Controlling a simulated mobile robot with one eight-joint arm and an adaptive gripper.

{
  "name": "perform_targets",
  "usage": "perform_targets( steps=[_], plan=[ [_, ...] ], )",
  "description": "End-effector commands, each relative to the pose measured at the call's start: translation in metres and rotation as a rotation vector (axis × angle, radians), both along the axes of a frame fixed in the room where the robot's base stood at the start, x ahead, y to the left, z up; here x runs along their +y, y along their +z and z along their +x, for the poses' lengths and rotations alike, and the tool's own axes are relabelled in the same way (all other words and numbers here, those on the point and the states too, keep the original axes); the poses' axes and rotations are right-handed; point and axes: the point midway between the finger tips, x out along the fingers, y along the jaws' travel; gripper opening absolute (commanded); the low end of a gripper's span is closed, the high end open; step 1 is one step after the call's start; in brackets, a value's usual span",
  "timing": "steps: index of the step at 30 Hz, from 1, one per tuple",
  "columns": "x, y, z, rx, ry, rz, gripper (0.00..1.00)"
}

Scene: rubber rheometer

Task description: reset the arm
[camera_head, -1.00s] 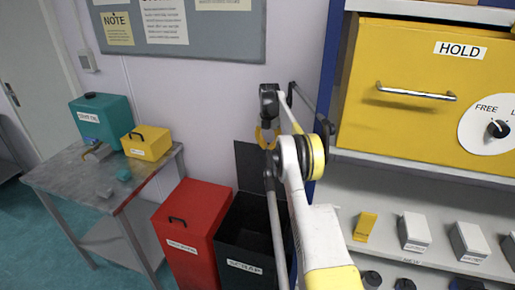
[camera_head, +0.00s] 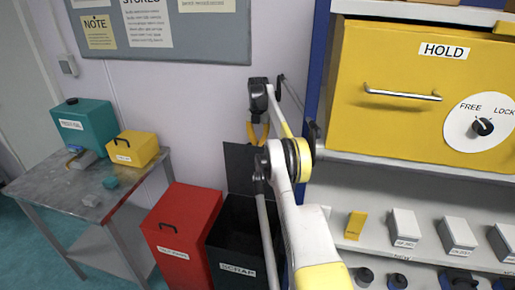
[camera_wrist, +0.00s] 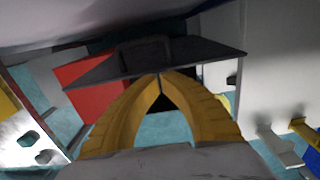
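My gripper (camera_head: 257,140) hangs from my raised white and yellow arm, in front of the wall and above the black scrap bin. In the wrist view its two orange fingers (camera_wrist: 160,76) curve together and meet at the tips. In the wrist view a dark flat panel lies just beyond the fingertips.
A red bin (camera_head: 180,225) stands left of the scrap bin. A metal table (camera_head: 60,190) holds a teal box (camera_head: 83,128) and a yellow box (camera_head: 132,148). At right, a shelf unit has a yellow HOLD drawer (camera_head: 400,120) with a FREE/LOCK knob (camera_head: 482,127) above several small boxes.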

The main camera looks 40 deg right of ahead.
Motion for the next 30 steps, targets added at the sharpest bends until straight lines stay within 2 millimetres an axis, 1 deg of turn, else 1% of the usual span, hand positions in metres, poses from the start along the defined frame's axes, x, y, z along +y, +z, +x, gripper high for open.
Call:
perform_targets(
  steps=[1, 3, 7, 11, 17, 20, 23, 25, 28, 29, 30],
  plan=[
    [0.001, 0.011, 0.000, -0.001, 0.001, 0.001, 0.00],
    [0.002, 0.024, -0.001, -0.001, 0.001, 0.000, 0.00],
    [0.003, 0.040, -0.001, -0.003, 0.002, -0.001, 0.00],
    [0.004, 0.048, -0.002, -0.003, 0.002, -0.001, 0.00],
    [0.005, 0.050, -0.001, -0.003, 0.000, -0.001, 0.00],
    [0.011, 0.057, 0.002, -0.013, -0.030, -0.004, 0.00],
    [0.031, 0.076, 0.010, -0.036, -0.118, -0.011, 0.00],
    [0.052, 0.094, 0.014, -0.063, -0.213, -0.016, 0.00],
    [0.090, 0.123, 0.015, -0.113, -0.374, -0.016, 0.00],
    [0.102, 0.131, 0.012, -0.127, -0.424, -0.013, 0.00],
    [0.118, 0.140, 0.009, -0.150, -0.489, -0.008, 0.00]
  ],
)
